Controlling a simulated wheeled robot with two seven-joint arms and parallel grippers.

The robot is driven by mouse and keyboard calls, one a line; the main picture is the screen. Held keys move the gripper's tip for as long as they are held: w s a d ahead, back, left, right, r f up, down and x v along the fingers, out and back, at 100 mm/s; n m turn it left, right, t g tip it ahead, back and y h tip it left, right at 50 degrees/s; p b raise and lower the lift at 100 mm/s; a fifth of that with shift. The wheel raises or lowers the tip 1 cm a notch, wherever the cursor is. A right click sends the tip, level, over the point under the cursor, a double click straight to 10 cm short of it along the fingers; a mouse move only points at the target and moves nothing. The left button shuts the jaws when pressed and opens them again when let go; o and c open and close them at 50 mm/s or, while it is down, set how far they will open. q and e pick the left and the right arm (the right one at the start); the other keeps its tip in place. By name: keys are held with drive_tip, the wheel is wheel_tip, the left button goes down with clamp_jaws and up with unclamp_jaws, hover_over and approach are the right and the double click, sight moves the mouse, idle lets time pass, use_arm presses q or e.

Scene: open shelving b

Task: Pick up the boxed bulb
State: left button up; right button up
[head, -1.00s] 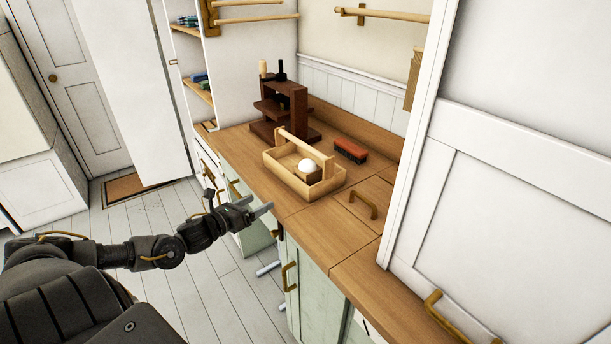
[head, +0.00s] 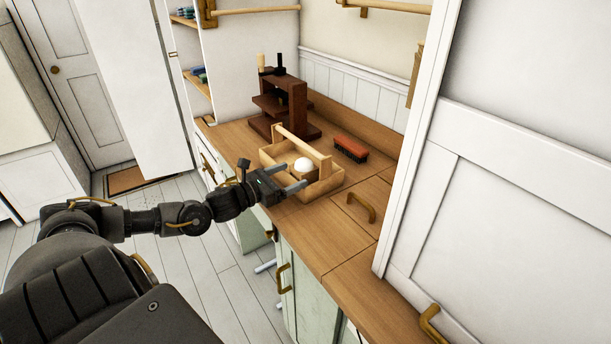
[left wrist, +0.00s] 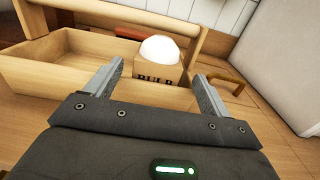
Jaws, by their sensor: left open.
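The boxed bulb (head: 304,168) is a small tan box with a white round bulb on top. It stands in the light wooden caddy (head: 329,186), which has a handle bar across it, on the counter. In the left wrist view the box (left wrist: 158,72) shows the letters "BULB" and sits ahead, beyond the fingertips. My left gripper (head: 296,177) is open and empty at the caddy's near side, its fingers pointing toward the box and apart from it. It also shows in the left wrist view (left wrist: 160,75). My right gripper is not in view.
A dark wooden stand (head: 285,105) is behind the caddy. A red-brown brush (head: 351,148) lies right of it. A brass handle (head: 361,206) is on the countertop in front. A tall white cabinet panel (head: 520,170) closes off the right. The front counter is bare.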

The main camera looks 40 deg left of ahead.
sight(295, 175)
use_arm(q)
drive_tip(key=shift+w+r, duration=0.1)
drive_tip(key=shift+w, duration=0.05)
drive_tip(key=shift+w+d, duration=0.1)
drive_tip(key=shift+w, duration=0.2)
drive_tip(key=p+x, duration=0.1)
drive_tip(key=x, duration=0.1)
drive_tip(key=p+x, duration=0.1)
drive_tip(key=x, duration=0.1)
drive_tip(key=shift+f, duration=0.25)
drive_tip(key=shift+w+f, duration=0.15)
drive_tip(key=shift+w, duration=0.2)
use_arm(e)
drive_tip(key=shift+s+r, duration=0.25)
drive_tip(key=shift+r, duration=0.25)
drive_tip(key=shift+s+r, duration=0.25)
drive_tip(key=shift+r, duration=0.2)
use_arm(q)
drive_tip(key=shift+s+f, duration=0.1)
drive_tip(key=c, duration=1.3)
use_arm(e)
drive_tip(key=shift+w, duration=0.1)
